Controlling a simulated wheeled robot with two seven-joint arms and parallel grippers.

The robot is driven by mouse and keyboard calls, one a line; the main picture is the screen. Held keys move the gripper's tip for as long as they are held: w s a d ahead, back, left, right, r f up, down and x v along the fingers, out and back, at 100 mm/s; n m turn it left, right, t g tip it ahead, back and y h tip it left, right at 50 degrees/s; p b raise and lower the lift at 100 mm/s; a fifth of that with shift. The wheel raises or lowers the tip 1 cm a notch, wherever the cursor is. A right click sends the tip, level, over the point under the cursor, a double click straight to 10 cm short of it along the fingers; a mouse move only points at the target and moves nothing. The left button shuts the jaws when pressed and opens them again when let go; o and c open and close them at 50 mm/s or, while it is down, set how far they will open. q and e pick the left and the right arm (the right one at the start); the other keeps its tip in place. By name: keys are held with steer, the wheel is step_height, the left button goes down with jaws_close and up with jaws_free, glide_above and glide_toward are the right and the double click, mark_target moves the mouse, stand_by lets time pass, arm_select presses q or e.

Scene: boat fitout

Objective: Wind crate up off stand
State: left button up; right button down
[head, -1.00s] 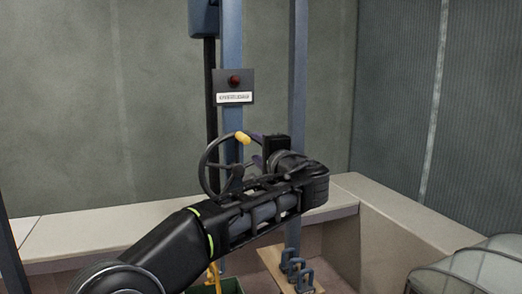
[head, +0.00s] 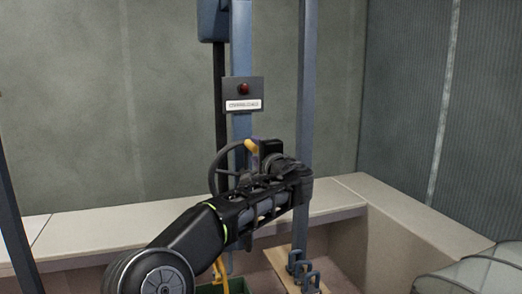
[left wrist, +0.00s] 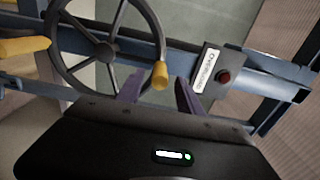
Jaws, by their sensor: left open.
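A dark spoked handwheel (head: 217,172) is mounted on the blue upright frame. Its yellow crank knob (head: 251,146) is at the upper right of the rim. My left gripper (head: 257,152) is at the knob. In the left wrist view the handwheel (left wrist: 108,52) fills the upper left, and the yellow knob (left wrist: 160,76) shows between the two purple fingers (left wrist: 156,86), with a gap on both sides. The left gripper is open and holds nothing. Only a green edge (head: 209,289), perhaps the crate, shows at the bottom, under a yellow hook or strap (head: 219,271). I cannot make out the stand.
A dark box with a red button (head: 243,88) and white label is on the upright above the wheel. A second blue post (head: 305,110) stands to the right. A pale bench (head: 335,203) runs along the walls. Blue shackles (head: 298,266) sit on a board below.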

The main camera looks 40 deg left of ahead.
arm_select(q)
steer(key=shift+p+x, duration=0.55)
steer(key=shift+x, duration=1.5)
